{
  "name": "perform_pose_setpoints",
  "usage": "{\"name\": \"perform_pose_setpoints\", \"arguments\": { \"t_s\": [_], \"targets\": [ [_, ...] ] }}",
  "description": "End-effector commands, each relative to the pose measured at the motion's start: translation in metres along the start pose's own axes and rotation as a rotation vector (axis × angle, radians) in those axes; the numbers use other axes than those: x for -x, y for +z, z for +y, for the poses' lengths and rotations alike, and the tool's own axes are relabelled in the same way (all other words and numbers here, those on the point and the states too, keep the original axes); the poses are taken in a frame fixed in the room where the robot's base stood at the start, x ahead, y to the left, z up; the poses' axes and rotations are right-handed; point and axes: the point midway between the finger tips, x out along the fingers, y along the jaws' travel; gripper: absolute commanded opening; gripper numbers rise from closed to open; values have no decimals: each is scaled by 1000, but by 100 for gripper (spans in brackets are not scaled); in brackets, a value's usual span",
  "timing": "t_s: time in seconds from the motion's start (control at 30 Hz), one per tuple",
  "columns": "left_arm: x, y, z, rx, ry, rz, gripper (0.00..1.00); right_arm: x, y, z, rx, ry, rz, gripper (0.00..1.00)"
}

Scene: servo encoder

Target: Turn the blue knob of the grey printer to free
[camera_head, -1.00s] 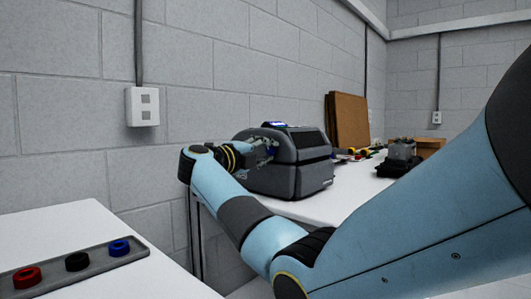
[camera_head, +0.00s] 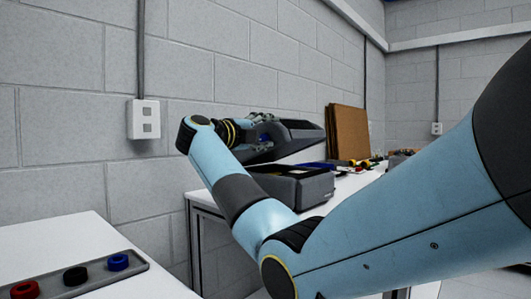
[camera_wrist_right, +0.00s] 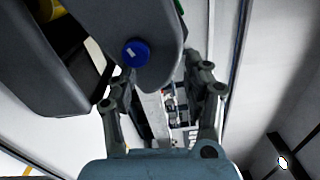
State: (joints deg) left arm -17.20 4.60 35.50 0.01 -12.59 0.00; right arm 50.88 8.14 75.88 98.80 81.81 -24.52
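The grey printer (camera_head: 312,187) stands on the white table along the wall. Its upper half, the lid (camera_head: 300,132), is raised, and something yellow shows inside the opening. The blue knob (camera_wrist_right: 136,52), round with a pale mark, sits on the side of a dark grey printer part in the right wrist view. My right gripper (camera_wrist_right: 162,82) is open, with its two fingers apart. The knob is beyond the left finger and not between the fingertips. In the head view the right gripper (camera_head: 262,122) is beside the raised lid, partly hidden by my wrist. My left gripper is not in view.
A tray (camera_head: 95,276) with red, black and blue rings lies on a white table at lower left. Brown boards (camera_head: 347,132) lean on the wall behind the printer. Small coloured items lie farther along the table. A wall socket (camera_head: 143,119) is at left.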

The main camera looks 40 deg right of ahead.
Motion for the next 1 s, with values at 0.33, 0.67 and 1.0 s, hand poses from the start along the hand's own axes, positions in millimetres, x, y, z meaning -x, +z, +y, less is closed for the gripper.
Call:
{"name": "perform_pose_setpoints", "arguments": {
  "t_s": [0.33, 0.67, 1.0],
  "targets": [
    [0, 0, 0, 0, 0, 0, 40, -1, 2, -16, -1, 0, -1, 48],
    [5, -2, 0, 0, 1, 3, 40, 10, 2, -17, -1, 1, -3, 48],
    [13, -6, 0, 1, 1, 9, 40, 36, 2, -18, 0, 2, -2, 48]
  ]
}}
